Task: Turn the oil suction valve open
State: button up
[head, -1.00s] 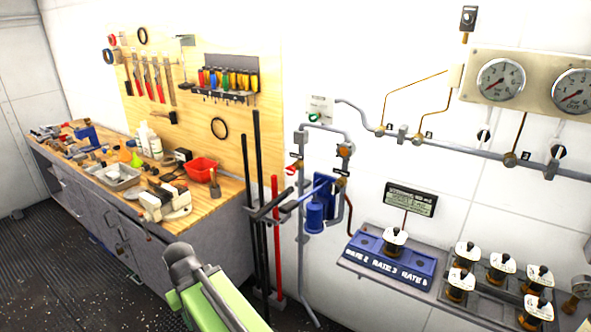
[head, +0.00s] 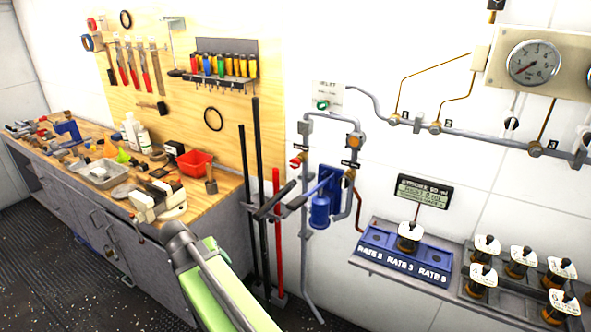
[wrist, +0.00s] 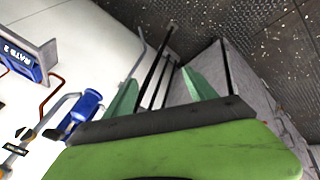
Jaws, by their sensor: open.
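In the head view, pipes on the white wall carry a small red handle (head: 296,163) on the left and an orange fitting (head: 353,141) on the right, each beside a small dark label. The labels are too small to read, so I cannot tell which is the oil suction valve. A blue pump (head: 320,208) hangs below them; it also shows in the wrist view (wrist: 87,105). My gripper (wrist: 160,75) is open, its two green fingers apart and empty, to the right of the blue pump in the wrist view. The fingers do not show clearly in the head view.
Black and red bars (head: 276,225) stand left of the pipes. A workbench (head: 135,200) with tools runs along the left. Dark floor (head: 70,245) is clear at lower left.

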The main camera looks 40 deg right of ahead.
jog(key=w+d+r+m+h+b, duration=0.1)
jog(key=w+d+m+h, duration=0.1)
jog(key=d, duration=0.5)
jog(key=w+d+r+m+t+h+b, duration=0.1)
jog(key=w+d+h+b, duration=0.1)
jog(key=d, duration=0.4)
jog(key=w+d+r+m+h+b, duration=0.1)
jog(key=d+r+m+h, duration=0.15)
jog(key=d, duration=0.45)
jog(key=m+t+h+b, duration=0.2)
jog(key=m+h+b, duration=0.1)
jog(key=h, duration=0.3)
send_near(293, 164)
jog(key=shift+n, duration=0.25)
jog(key=x, duration=1.1)
jog(key=shift+d, duration=0.35)
